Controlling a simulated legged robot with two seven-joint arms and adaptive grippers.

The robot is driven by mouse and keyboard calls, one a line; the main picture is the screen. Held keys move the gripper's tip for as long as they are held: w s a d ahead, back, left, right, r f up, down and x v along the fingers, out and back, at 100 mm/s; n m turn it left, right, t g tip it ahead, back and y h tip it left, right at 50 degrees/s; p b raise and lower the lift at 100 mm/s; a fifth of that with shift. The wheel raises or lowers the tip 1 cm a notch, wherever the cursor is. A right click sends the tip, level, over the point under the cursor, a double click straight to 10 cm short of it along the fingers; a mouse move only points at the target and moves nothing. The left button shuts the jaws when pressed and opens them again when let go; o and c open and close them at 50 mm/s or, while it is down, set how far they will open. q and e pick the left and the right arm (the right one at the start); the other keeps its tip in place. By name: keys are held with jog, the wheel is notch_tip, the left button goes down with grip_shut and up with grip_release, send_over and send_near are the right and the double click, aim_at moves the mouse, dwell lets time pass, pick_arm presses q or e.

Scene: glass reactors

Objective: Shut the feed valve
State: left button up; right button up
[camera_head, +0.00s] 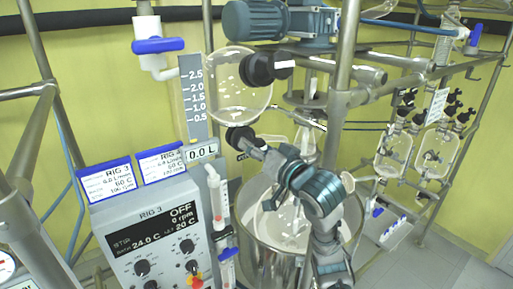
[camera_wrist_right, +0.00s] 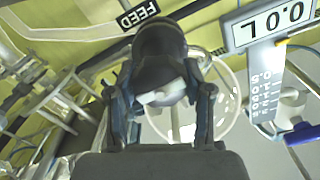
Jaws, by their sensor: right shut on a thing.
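The feed valve's black knob (camera_head: 240,137) sits below the round glass vessel (camera_head: 238,88) in the head view. In the wrist view the dark knob (camera_wrist_right: 160,50) fills the space between my fingers, beside a black FEED label (camera_wrist_right: 137,14). My right gripper (camera_head: 256,148) reaches up to the knob from the lower right. In the wrist view its two fingers (camera_wrist_right: 162,95) lie on either side of the knob, shut on it. A pale part shows at the knob's near end. The valve's inner position is hidden. My left gripper is not in view.
A level scale (camera_head: 192,95) with a 0.0 L display (camera_head: 202,152) stands left of the vessel. Another black knob (camera_head: 258,69) is above. A RIG 3 control box (camera_head: 155,240) is lower left. A steel post (camera_head: 342,85) rises close right of my gripper.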

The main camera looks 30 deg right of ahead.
jog(key=m, duration=0.5)
jog(key=shift+w+a+f+m, duration=0.1)
jog(key=shift+f+m, duration=0.2)
jog(key=m, duration=2.3)
jog(key=shift+m, duration=0.3)
jog(key=m, duration=0.3)
jog(key=shift+m, duration=0.3)
jog(key=m, duration=0.4)
jog(key=shift+m, duration=0.4)
